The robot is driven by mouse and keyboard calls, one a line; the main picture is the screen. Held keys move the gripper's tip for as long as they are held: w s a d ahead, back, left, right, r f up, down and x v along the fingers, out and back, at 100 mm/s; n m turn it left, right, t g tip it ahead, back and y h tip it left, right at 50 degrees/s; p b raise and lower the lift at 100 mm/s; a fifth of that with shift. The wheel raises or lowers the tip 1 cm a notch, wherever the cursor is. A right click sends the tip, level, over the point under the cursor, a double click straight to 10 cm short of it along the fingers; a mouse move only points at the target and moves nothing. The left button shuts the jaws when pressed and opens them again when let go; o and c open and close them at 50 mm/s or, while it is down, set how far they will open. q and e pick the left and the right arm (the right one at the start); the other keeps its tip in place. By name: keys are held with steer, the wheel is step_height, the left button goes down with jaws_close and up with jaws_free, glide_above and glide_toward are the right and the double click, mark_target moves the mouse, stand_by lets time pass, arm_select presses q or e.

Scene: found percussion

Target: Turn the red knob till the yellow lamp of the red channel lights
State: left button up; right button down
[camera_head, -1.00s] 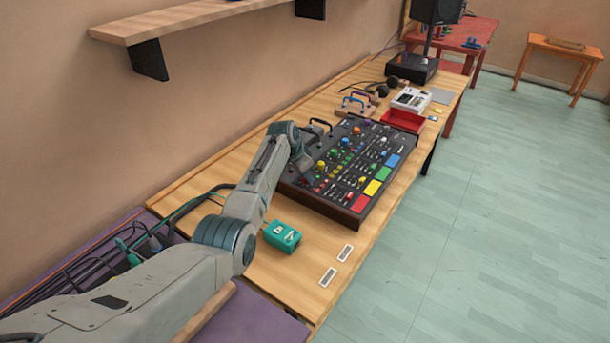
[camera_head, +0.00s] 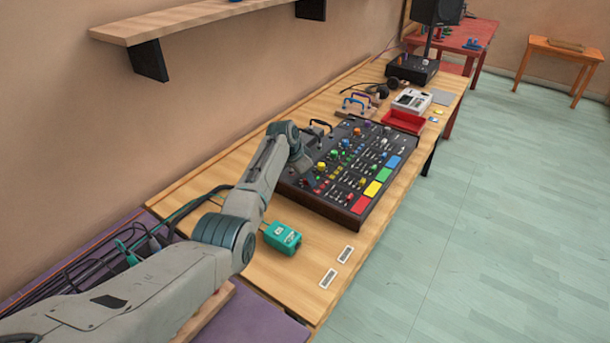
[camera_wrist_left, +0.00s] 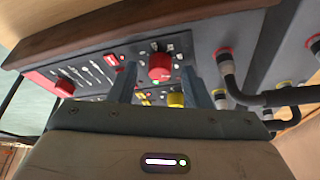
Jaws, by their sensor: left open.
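The mixer (camera_head: 335,207), a dark panel with coloured knobs and pads, lies on the wooden bench in the head view. In the left wrist view the red knob (camera_wrist_left: 160,66) shows between the fingertips of my left gripper (camera_wrist_left: 159,72). The fingers are open, one on each side of it; I cannot tell whether they touch it. In the head view my left gripper (camera_head: 303,166) is over the near left part of the mixer and hides that corner. I cannot make out the yellow lamp of the red channel. My right gripper is not in view.
A yellow knob (camera_wrist_left: 175,99) is close behind the red one. Black cables (camera_wrist_left: 252,97) plug into the panel at right in the wrist view. A teal box (camera_head: 283,238) stands on the bench near my arm. A red tray (camera_head: 403,122) lies beyond the mixer.

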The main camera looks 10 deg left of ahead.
arm_select(q)
steer(key=b+v, duration=0.1)
steer(key=v, duration=0.9)
steer(key=shift+r, duration=0.35)
steer(key=shift+s+a, duration=0.1)
steer(key=shift+s, duration=0.05)
